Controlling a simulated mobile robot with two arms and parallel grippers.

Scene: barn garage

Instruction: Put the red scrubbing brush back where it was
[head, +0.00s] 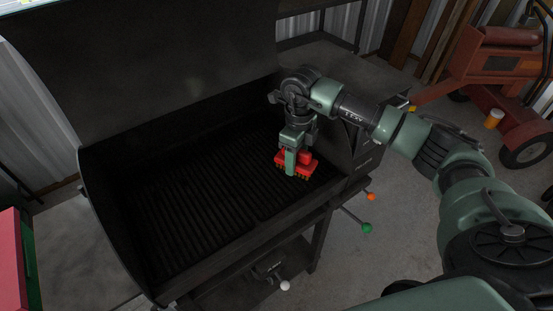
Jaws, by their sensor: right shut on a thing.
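The red scrubbing brush (309,169) is at the right end of the dark grill, with its yellowish bristles facing down. My right gripper (291,170) points down and is shut on the brush. The brush is over or on the slatted grill grate (205,195); I cannot tell whether the bristles touch it. The gripper hides part of the brush. My left gripper is not in view.
The grill's raised lid (140,60) stands behind the grate. Knobs in orange (371,196), green (366,228) and white (285,286) stick out in front. A red wheeled machine (500,65) stands at the upper right. A red and green box (15,260) is at the left edge.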

